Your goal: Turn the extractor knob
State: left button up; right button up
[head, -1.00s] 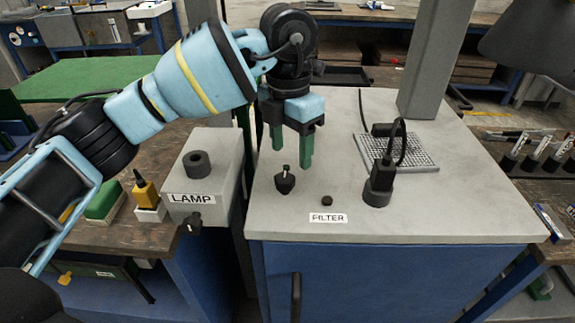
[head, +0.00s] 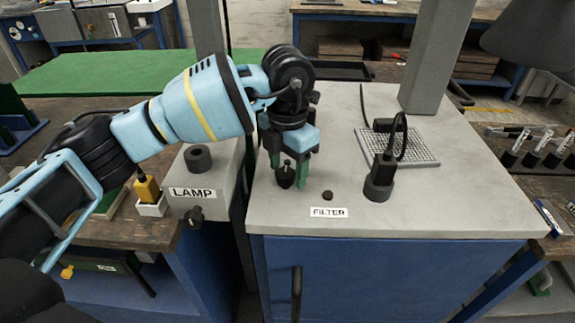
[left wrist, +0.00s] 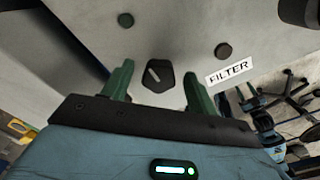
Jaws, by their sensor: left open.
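A black knob (head: 286,176) with a pale pointer line stands on the grey top of the blue cabinet, left of the FILTER label (head: 328,212). In the left wrist view the knob (left wrist: 158,76) sits between the green fingers, with gaps on both sides. My left gripper (head: 288,178) points down over the knob, open, its fingers on either side of it; it also shows in the left wrist view (left wrist: 158,85). No label reading extractor shows in these views.
A small dark button (head: 327,196) and a black plug-like fitting (head: 379,180) stand right of the knob. A perforated plate (head: 415,150) lies behind. The LAMP box (head: 209,175) with its own knob (head: 194,215) is at left. The cabinet top's front right is clear.

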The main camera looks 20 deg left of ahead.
pick_arm(q)
jog(key=shift+f, duration=0.1)
jog(key=c, duration=1)
